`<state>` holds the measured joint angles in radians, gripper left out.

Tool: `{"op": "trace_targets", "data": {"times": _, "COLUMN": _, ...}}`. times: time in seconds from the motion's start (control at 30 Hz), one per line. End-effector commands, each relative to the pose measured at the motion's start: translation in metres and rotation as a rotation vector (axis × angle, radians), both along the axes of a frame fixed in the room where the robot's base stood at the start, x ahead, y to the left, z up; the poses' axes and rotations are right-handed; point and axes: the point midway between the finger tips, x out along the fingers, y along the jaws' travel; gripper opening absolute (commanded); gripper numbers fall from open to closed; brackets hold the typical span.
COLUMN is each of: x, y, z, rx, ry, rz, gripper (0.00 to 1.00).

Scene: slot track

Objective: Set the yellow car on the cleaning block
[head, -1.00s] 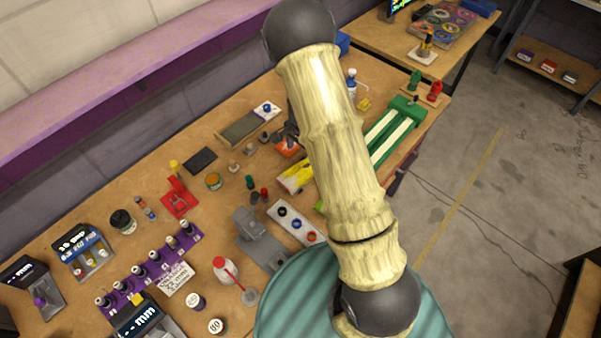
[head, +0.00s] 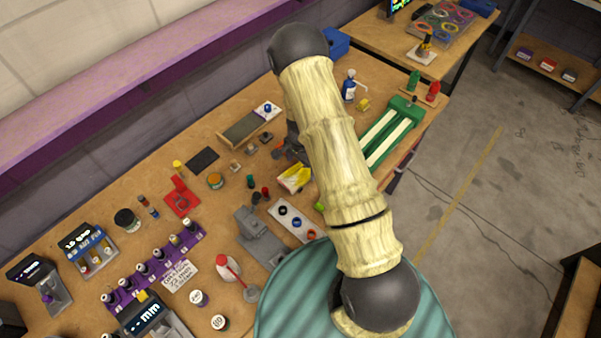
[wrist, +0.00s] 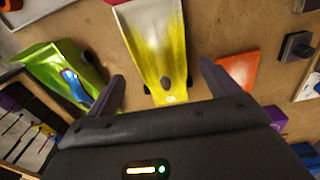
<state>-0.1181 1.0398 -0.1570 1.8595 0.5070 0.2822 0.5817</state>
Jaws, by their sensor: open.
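The yellow car (head: 293,179) lies on the wooden bench, partly beside my arm in the head view. In the wrist view the yellow and white car (wrist: 158,42) lies ahead, between the lines of my two purple fingers. My gripper (wrist: 162,72) is open with nothing held. In the head view my gripper is mostly hidden behind my pale arm, just above the yellow car. A long block with a dark grey-green top (head: 243,128) lies farther back on the bench; I cannot tell for sure whether it is the cleaning block.
A green car (wrist: 62,75) lies left of the yellow car and an orange one (wrist: 240,68) right of it in the wrist view. A grey stand (head: 257,236) and a white tray with coloured rings (head: 292,221) are nearby. A green-edged track (head: 388,136) lies right of my arm.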

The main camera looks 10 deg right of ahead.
Motion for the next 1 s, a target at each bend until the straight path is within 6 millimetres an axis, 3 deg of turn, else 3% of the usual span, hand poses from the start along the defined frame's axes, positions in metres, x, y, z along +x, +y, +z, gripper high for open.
{"op": "trace_targets", "data": {"times": 0.33, "x": 0.002, "y": 0.002, "z": -0.032, "rx": -0.001, "ry": 0.001, "rz": -0.002, "gripper": 0.87}}
{"op": "trace_targets", "data": {"times": 0.87, "x": 0.002, "y": 0.003, "z": -0.034, "rx": -0.001, "ry": -0.001, "rz": 0.001, "gripper": 0.87}}
{"op": "trace_targets", "data": {"times": 0.9, "x": 0.002, "y": 0.003, "z": -0.034, "rx": -0.001, "ry": -0.001, "rz": 0.000, "gripper": 0.85}}
{"op": "trace_targets", "data": {"times": 1.0, "x": 0.002, "y": 0.002, "z": -0.034, "rx": -0.001, "ry": -0.001, "rz": -0.001, "gripper": 0.66}}
